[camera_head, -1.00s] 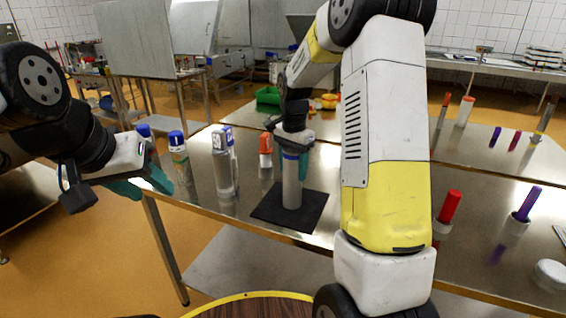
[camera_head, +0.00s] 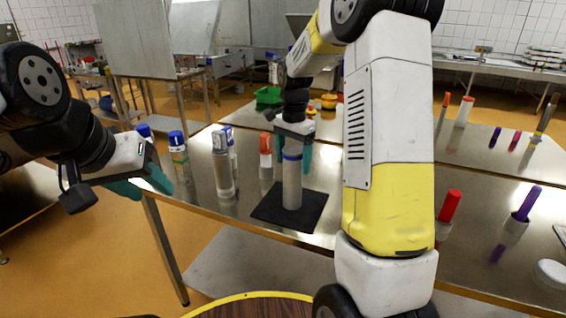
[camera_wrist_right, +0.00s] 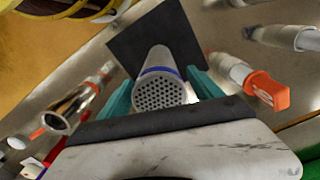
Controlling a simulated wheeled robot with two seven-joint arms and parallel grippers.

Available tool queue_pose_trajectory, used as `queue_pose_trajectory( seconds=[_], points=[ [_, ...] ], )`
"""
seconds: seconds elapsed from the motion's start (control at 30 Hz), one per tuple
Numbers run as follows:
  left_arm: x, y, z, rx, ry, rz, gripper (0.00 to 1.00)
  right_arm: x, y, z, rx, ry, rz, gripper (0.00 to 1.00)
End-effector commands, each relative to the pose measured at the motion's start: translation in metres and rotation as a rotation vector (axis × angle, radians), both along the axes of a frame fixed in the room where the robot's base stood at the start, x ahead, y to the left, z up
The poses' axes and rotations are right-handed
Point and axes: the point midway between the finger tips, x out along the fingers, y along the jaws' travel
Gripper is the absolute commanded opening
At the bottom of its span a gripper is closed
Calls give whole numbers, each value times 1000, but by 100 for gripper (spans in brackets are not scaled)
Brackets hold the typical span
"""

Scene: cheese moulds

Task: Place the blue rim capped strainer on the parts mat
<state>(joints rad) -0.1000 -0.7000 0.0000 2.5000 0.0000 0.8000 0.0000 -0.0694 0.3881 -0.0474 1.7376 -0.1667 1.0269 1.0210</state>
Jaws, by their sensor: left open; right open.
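The blue rim capped strainer (camera_head: 292,182) stands upright on the black parts mat (camera_head: 270,213) in the head view. In the right wrist view the strainer (camera_wrist_right: 158,85) shows its perforated end and blue rim, with the dark mat (camera_wrist_right: 135,45) behind it. My right gripper (camera_head: 297,150) is open, its teal fingers on either side of the strainer's top; in the wrist view the right gripper (camera_wrist_right: 160,95) has a finger on each side, apart from it. My left gripper (camera_head: 150,185) is open and empty at the table's left edge.
Blue-capped cylinders (camera_head: 178,150) and (camera_head: 222,165) stand left of the mat, and an orange-capped one (camera_head: 266,155) stands just behind it. A red-topped piece (camera_head: 449,207) and a purple-topped one (camera_head: 526,205) stand at the right.

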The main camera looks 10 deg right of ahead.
Motion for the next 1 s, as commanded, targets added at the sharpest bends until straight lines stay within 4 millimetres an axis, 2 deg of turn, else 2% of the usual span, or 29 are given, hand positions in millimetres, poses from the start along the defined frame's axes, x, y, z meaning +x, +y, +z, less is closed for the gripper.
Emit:
queue_pose_trajectory(
  seconds=[0.1, 0.3, 0.53, 0.63, 0.77, 0.9, 1.0],
  points=[
    [0, 0, 0, 0, 0, 0, 44, 1, 0, 29, 0, -6, 0, 75],
    [0, 0, 0, 0, 0, 0, 44, 1, 0, 68, 0, -5, -1, 75],
    [0, 0, 0, 0, 0, 0, 44, -1, 0, 92, 2, -5, 4, 75],
    [0, 0, 0, 0, 0, 0, 44, -12, 0, 103, 12, -27, 42, 75],
    [0, 0, 0, 0, 0, 0, 44, -47, 2, 125, 37, -106, 171, 75],
    [0, 0, 0, 0, 0, 0, 44, -103, 7, 144, 53, -231, 374, 75],
    [0, 0, 0, 0, 0, 0, 44, -143, 12, 150, 45, -325, 517, 75]
  ],
)
